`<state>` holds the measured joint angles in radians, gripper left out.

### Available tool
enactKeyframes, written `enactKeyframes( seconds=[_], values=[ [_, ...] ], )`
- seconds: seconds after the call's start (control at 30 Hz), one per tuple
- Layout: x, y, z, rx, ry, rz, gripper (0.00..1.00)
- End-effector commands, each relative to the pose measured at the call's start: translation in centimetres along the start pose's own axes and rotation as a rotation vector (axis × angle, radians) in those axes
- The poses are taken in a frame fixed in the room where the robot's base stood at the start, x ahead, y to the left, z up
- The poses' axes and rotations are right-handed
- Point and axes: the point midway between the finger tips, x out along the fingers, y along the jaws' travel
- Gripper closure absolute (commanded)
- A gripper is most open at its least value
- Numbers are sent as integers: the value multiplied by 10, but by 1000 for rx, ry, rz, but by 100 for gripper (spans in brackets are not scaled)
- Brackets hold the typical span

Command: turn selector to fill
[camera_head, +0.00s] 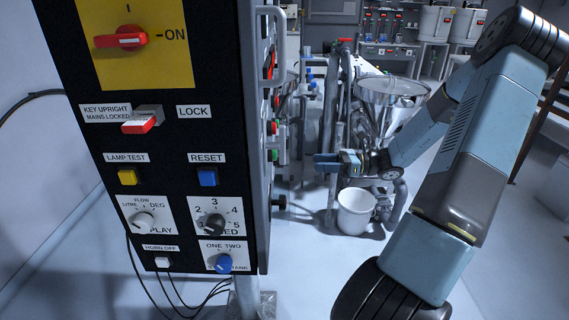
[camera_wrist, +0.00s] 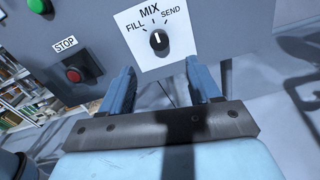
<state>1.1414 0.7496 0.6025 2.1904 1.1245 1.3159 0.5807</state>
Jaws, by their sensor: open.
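The selector (camera_wrist: 158,40) is a black round knob with a white pointer line, on a white plate marked FILL, MIX and SEND. The plate is on a grey panel in the wrist view. The pointer is up in the picture, roughly toward MIX and away from FILL at the left. My gripper (camera_wrist: 160,66) is open, its two blue fingers apart below the knob in the picture. Nothing is between them. The knob appears beyond the fingertips, and I see no contact. In the head view my gripper (camera_head: 326,162) is at the hopper machine, and the selector cannot be made out there.
A red STOP button (camera_wrist: 74,75) and a green button (camera_wrist: 39,6) are left of the selector. In the head view a black control cabinet (camera_head: 185,130) stands close at left. The steel hopper (camera_head: 393,92) and a white bucket (camera_head: 354,212) are near my forearm.

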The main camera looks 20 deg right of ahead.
Motion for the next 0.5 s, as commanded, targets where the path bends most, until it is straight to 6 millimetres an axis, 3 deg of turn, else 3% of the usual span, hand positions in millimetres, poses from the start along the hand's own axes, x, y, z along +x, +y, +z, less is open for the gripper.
enactKeyframes(
  seconds=[0.5],
  values=[
    [89,1,0,-1,1,3,38]
  ],
)
